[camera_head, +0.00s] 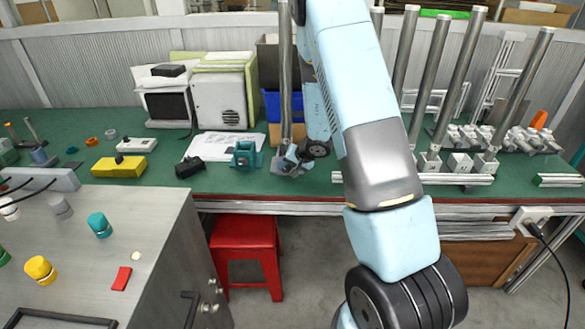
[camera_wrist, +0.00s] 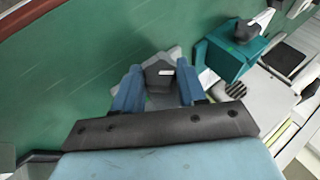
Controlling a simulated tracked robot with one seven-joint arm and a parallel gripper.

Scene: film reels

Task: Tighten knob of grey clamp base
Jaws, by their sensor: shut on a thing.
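The grey clamp base (camera_head: 281,168) sits on the green bench top, with a tall metal post (camera_head: 285,70) rising from it. My gripper (camera_head: 297,157) reaches down to it from the right. In the wrist view my gripper (camera_wrist: 158,74) has its two blue fingers on either side of the clamp's dark grey knob (camera_wrist: 158,82), which carries a small white mark. The fingers are shut on the knob. Pale grey edges of the base show around the knob; the rest of the base is hidden behind the fingers and wrist.
A teal block (camera_head: 245,155) stands just left of the clamp; it also shows in the wrist view (camera_wrist: 232,50). A black object (camera_head: 188,167) and a yellow box (camera_head: 118,167) lie farther left. Several metal posts (camera_head: 430,90) stand at right. A red stool (camera_head: 245,250) is below the bench.

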